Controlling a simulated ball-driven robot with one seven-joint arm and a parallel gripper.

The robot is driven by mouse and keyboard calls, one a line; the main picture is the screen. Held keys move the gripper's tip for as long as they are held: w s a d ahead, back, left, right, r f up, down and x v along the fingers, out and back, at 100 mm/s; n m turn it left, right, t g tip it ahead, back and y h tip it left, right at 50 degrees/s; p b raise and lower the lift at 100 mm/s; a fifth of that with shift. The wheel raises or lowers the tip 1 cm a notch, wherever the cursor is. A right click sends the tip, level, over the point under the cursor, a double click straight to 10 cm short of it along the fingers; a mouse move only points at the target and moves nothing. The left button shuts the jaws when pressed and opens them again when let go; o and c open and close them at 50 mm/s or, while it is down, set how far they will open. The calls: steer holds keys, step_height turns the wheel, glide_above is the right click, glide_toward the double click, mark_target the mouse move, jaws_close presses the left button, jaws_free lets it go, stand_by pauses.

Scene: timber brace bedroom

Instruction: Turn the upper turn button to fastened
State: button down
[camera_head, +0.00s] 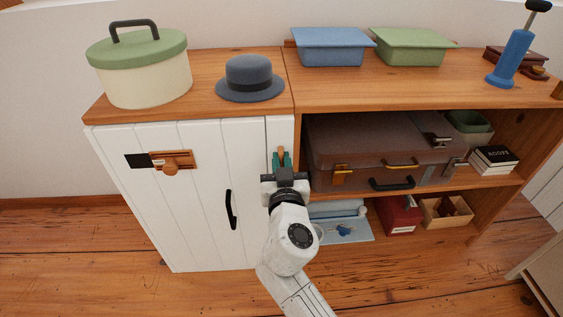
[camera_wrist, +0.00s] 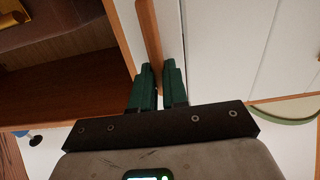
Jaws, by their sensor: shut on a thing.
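The upper turn button (camera_head: 281,151) is a small wooden bar near the top right edge of the white cabinet door (camera_head: 205,200). It stands about upright, in line with the door's edge. In the wrist view the turn button (camera_wrist: 150,40) runs lengthwise between the fingers. My gripper (camera_head: 282,160) has green fingers and is shut on the turn button, one finger on each side. In the wrist view my gripper (camera_wrist: 159,75) covers the bar's near end. No lower turn button shows; my arm hides part of the door's right edge.
A slide latch with a round wooden knob (camera_head: 170,168) and a black handle (camera_head: 231,210) are on the door. Right of it, an open shelf holds a brown suitcase (camera_head: 385,150). A grey hat (camera_head: 249,80) and a lidded pot (camera_head: 141,70) stand on top.

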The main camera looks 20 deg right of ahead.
mark_target(270, 161)
steer(key=shift+a+n, duration=0.1)
steer(key=shift+n, duration=0.2)
steer(key=n, duration=0.3)
steer(key=a+n, duration=0.1)
steer(key=n, duration=0.5)
steer(key=shift+w+a+f, duration=0.3)
steer(key=shift+f, duration=0.05)
steer(key=n, duration=0.4)
steer(key=shift+a+f, duration=0.25)
steer(key=shift+f, duration=0.15)
steer(key=shift+w+f+n+p, duration=0.1)
steer(key=shift+f+n+p, duration=0.15)
steer(key=shift+n, duration=0.8)
steer(key=shift+f+n+p, duration=0.2)
steer(key=shift+n+p, duration=0.05)
steer(key=shift+n, duration=0.8)
steer(key=c, duration=1.1)
jaws_free()
steer(key=shift+c, duration=0.2)
